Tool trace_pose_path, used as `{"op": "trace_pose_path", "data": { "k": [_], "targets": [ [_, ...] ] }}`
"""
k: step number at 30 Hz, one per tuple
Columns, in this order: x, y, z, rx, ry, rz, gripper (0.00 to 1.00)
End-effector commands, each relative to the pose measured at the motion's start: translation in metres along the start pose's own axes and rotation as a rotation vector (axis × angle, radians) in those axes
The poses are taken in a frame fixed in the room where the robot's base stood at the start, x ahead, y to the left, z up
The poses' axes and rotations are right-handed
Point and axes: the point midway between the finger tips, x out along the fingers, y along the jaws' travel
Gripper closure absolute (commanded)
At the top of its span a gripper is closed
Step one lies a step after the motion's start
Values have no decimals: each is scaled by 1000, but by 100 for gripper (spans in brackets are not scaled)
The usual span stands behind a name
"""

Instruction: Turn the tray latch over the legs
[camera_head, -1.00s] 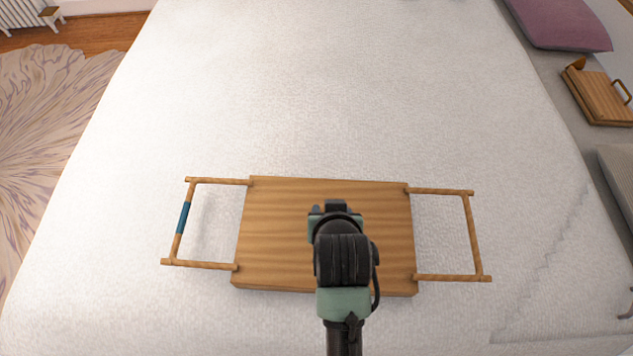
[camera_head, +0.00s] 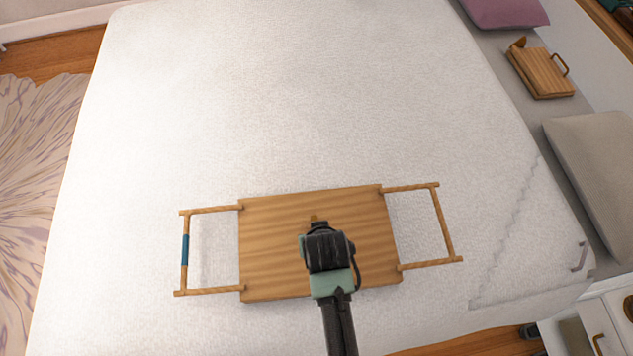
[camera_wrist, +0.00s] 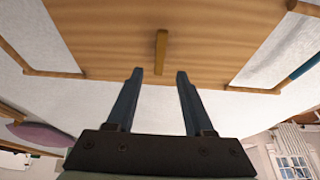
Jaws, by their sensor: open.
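The wooden tray (camera_head: 270,270) lies flat on the bed, with wooden leg frames folded out at both sides. The left leg frame (camera_head: 211,209) carries a blue band (camera_head: 185,250); the right leg frame (camera_head: 445,225) is plain. The latch (camera_wrist: 161,52), a small wooden bar, sits near the tray's middle; only its tip (camera_head: 314,217) shows past my gripper in the head view. My gripper (camera_wrist: 160,72) is open and empty over the tray. In the wrist view the latch's near end appears between the fingertips; contact cannot be told. My wrist hides the fingers in the head view.
The white bed (camera_head: 300,100) around the tray is clear. A second wooden board with a handle (camera_head: 540,72) lies at the upper right, near a purple cushion (camera_head: 505,12) and a grey cushion (camera_head: 595,165). A white drawer unit (camera_head: 590,325) stands at the lower right.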

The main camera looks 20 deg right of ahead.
Motion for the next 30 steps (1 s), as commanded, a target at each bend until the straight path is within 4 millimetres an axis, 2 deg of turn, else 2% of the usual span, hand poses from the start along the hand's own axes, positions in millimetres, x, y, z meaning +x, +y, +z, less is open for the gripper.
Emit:
{"op": "trace_pose_path", "data": {
  "k": [6, 13, 19, 28, 30],
  "targets": [
    [37, 0, 0, 1, -1, 1, 48],
    [64, 0, 0, 1, 0, 1, 48],
    [74, 0, -1, 1, 1, 1, 48],
    [75, 0, 0, 0, 1, 1, 48],
    [75, 0, -1, 0, 1, 0, 60]
  ]
}}
